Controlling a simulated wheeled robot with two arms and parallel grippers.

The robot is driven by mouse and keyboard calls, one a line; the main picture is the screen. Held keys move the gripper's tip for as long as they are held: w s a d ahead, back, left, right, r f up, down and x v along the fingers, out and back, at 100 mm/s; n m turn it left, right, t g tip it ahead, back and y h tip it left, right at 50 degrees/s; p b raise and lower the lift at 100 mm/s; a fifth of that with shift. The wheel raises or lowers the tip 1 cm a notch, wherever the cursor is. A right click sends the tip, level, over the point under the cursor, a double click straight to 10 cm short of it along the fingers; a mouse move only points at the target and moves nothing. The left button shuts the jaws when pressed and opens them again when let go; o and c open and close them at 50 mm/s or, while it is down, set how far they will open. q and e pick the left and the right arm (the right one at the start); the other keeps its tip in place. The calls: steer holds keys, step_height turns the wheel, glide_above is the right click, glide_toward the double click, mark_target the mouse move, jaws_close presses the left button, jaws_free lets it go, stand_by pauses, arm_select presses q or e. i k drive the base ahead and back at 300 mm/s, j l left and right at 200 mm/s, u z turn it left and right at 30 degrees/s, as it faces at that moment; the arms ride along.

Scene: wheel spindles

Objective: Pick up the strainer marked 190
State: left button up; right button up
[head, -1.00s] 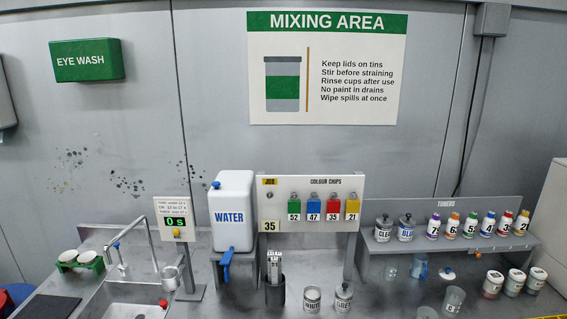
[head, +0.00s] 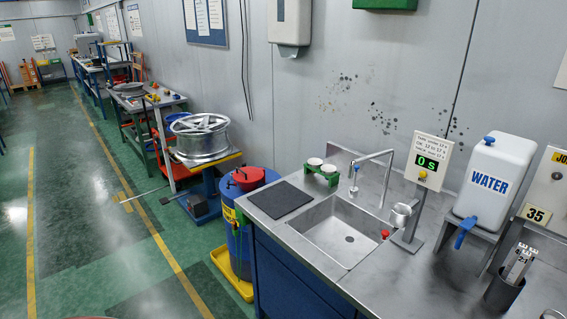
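Two small white round cups, possibly strainers, sit side by side in a green holder at the back left of the sink: the left cup (head: 313,162) and the right cup (head: 329,169). No number can be read on either, so I cannot tell whether one is marked 190. The green holder (head: 318,174) stands on the steel counter. Neither of my grippers is in view.
The steel counter (head: 408,290) holds a sink (head: 335,240), a tap (head: 372,160), a dark mat (head: 281,199), a timer sign (head: 430,160) reading 0 s and a WATER container (head: 490,180). A blue drum (head: 240,235) stands left of it. Green floor (head: 85,220) is open further left.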

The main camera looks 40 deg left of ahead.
mark_target(314, 163)
steer(key=u, duration=0.9)
steer(key=i+j, duration=0.1)
